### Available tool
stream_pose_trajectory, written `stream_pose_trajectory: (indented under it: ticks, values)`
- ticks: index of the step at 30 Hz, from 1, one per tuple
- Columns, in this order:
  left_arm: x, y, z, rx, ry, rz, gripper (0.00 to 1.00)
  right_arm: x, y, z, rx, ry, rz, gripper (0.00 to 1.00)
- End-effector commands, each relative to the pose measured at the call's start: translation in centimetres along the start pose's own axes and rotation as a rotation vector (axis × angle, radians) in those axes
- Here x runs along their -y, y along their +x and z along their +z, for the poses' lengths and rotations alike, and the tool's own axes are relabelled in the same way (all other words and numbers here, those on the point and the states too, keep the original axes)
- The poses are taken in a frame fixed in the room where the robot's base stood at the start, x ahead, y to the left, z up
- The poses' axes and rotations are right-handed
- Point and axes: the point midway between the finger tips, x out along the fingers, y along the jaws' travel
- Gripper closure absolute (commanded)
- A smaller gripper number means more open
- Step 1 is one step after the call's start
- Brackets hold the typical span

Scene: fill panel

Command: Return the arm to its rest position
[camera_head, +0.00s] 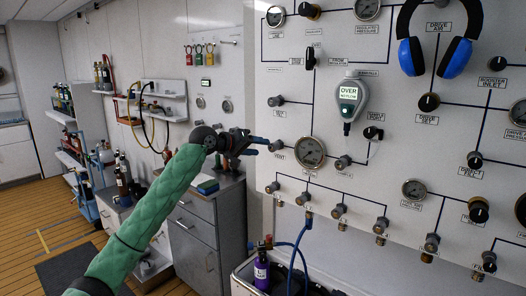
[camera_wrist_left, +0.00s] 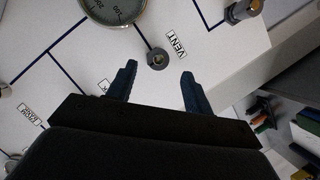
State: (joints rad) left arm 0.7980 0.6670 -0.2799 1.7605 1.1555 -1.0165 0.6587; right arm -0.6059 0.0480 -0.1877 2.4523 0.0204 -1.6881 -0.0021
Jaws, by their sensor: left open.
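My left arm, in a green sleeve, reaches in from the lower left of the head view. Its gripper (camera_head: 262,143) is at the left edge of the white fill panel (camera_head: 345,235), close to the VENT knob (camera_head: 277,146). In the left wrist view the gripper (camera_wrist_left: 158,72) is open, with nothing held between its two dark fingers. The VENT knob (camera_wrist_left: 157,59) shows between and just beyond the fingertips, and I see no contact. My right gripper is in neither view.
The panel holds gauges (camera_head: 310,152), knobs, a lit OVER meter (camera_head: 350,97) and blue headphones (camera_head: 438,40). A grey cabinet (camera_head: 205,235) stands below my left forearm. A purple bottle (camera_head: 261,271) and a blue hose (camera_head: 297,250) are below the panel. Open wooden floor (camera_head: 25,225) lies at the left.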

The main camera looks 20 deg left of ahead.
Motion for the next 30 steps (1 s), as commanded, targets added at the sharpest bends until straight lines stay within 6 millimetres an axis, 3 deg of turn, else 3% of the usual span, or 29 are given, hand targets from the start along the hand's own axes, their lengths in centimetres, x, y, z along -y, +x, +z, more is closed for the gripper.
stream_pose_trajectory:
  ticks: [19,25,30]
  values:
    - [0.1,-0.2,0.1,0.004,0.041,-0.003,0.49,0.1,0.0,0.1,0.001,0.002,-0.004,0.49]
    - [1.9,-0.5,0.9,0.057,0.227,-0.108,0.49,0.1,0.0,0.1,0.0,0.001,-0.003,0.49]
    - [2.1,-1.7,1.5,0.078,0.435,-0.233,0.49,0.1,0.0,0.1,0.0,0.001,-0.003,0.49]
